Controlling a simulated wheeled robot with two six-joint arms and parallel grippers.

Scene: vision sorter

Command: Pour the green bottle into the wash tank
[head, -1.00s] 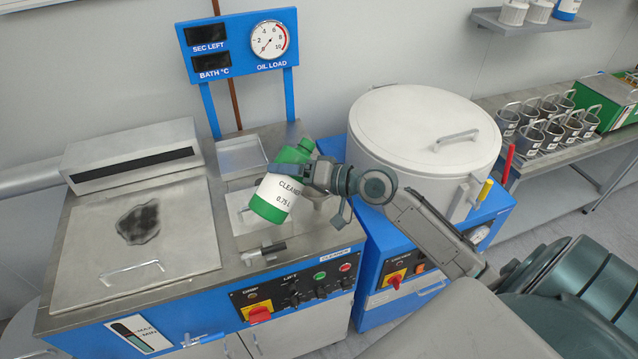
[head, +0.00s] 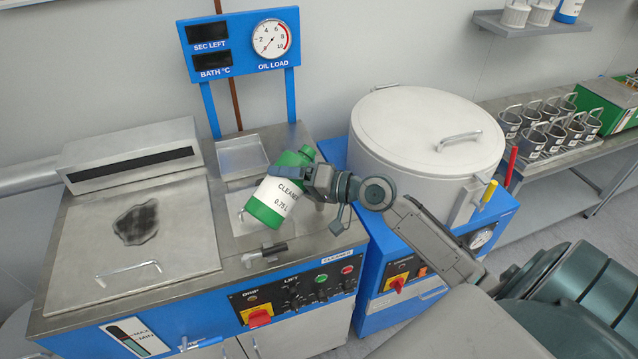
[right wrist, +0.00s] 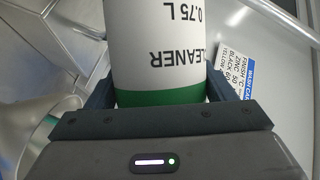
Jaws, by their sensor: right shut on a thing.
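The green bottle (head: 278,200) has a white label reading CLEANER 0.75 L. It is held tilted above the steel top of the blue machine, its neck end up and to the right. My right gripper (head: 293,178) is shut around its upper part. In the right wrist view the bottle's label (right wrist: 158,45) stands between the two fingers (right wrist: 160,92). The wash tank seems to be this blue machine, with a flat steel lid (head: 185,235) lying shut at its left. The bottle hides part of the machine's top. My left gripper is not in view.
A large round lidded drum (head: 425,130) stands on a blue base right of my gripper. A display panel (head: 240,45) rises behind the machine. A shallow steel tray (head: 243,153) lies behind the bottle. Several metal cups (head: 555,135) stand on the bench at right.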

